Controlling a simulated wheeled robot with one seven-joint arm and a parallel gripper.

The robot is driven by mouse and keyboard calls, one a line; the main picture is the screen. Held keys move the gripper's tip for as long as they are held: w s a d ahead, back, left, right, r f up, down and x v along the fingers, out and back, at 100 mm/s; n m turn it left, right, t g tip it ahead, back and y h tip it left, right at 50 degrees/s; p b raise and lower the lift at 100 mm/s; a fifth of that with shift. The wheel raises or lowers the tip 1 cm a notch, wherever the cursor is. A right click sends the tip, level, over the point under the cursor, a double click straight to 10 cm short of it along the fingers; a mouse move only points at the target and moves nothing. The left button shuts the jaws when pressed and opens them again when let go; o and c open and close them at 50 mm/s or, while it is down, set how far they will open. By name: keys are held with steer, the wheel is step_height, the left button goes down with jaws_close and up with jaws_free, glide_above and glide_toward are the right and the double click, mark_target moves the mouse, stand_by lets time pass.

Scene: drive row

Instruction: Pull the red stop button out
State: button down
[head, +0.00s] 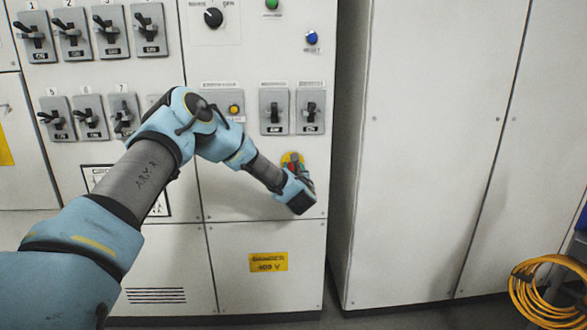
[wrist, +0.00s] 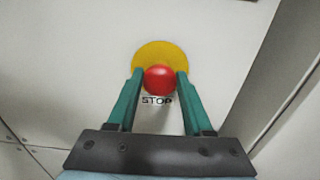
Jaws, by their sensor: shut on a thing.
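The red stop button (wrist: 159,80) sits on a round yellow plate (wrist: 150,50) on the white cabinet front, above the printed word STOP. In the wrist view my gripper (wrist: 160,76) has one green finger on each side of the button, and it is shut on it. In the head view my gripper (head: 294,172) is at the lower right of the cabinet panel. There the yellow plate (head: 291,157) shows just above it, and the button is mostly hidden by my gripper.
Numbered lever switches (head: 72,33) fill the upper left. Two more switches (head: 274,111) are just above my gripper. A blue button (head: 312,38) and a green button (head: 271,4) are higher up. A yellow danger label (head: 268,262) is below. A coiled yellow cable (head: 545,297) hangs at right.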

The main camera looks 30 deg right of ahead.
stand_by(0.4)
steer(key=shift+s+a+f+b, duration=0.1)
steer(key=shift+s+a+b, duration=0.15)
steer(key=shift+s+b, duration=0.55)
steer(key=shift+w, duration=0.15)
steer(key=shift+c, duration=1.6)
jaws_free()
steer(key=b+v, duration=0.2)
steer(key=v, duration=0.9)
steer(key=shift+w, duration=0.1)
